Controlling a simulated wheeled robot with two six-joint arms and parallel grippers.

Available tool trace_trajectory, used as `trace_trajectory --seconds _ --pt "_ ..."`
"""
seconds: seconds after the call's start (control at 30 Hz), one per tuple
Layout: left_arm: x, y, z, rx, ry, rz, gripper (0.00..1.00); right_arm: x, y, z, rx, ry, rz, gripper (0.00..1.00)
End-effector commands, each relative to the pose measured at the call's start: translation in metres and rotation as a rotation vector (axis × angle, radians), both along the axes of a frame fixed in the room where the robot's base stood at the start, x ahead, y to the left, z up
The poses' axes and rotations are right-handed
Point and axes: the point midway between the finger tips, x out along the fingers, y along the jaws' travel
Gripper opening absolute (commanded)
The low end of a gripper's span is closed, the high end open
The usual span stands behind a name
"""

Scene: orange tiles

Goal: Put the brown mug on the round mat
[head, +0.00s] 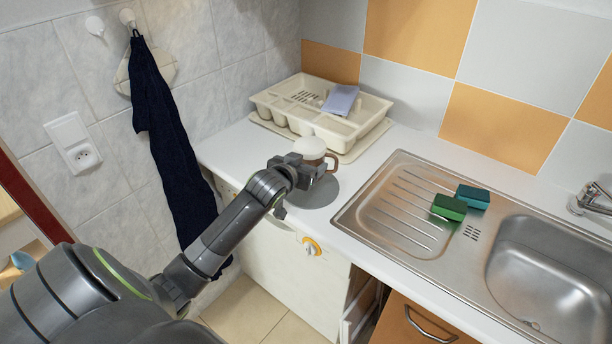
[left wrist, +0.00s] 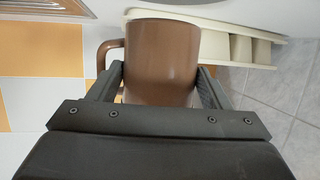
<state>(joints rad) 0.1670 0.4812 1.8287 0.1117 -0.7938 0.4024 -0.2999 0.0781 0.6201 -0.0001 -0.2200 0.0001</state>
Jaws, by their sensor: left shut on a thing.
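The brown mug (head: 313,149) shows in the head view with its pale top up and its brown handle on the right. In the left wrist view the mug (left wrist: 162,52) fills the space between the two fingers, with its handle on the left. My left gripper (head: 310,172) is shut on the mug's body and hides its lower part. The grey round mat (head: 318,197) lies on the white counter, partly covered by the gripper. The mug is at or over the mat's back part; I cannot tell whether its base touches. My right gripper is not in view.
A cream dish rack (head: 300,127) with a bluish cloth (head: 341,99) stands close behind the mug. To the right is a steel sink (head: 400,215) with a green sponge (head: 449,207) and a teal sponge (head: 472,196). A dark towel (head: 165,140) hangs at left.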

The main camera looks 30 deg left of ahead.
Motion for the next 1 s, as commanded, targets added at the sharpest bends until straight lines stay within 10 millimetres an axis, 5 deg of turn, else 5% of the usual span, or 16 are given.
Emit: trace_trajectory --seconds 0.3,0.7,0.73,0.9,1.0 --pt "0.000 -0.001 -0.035 0.000 -0.004 -0.001 0.31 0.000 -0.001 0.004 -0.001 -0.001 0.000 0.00" --pt "0.000 -0.001 -0.041 0.002 -0.006 -0.002 0.31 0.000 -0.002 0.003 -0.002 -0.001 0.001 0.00" --pt "0.000 0.000 -0.043 0.002 -0.001 -0.001 0.73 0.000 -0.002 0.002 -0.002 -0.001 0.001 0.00" --pt "0.000 0.000 -0.043 0.002 -0.001 -0.001 0.94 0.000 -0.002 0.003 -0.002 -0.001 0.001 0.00" --pt "0.000 0.000 -0.042 0.002 -0.001 -0.001 0.94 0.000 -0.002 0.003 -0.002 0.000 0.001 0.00"
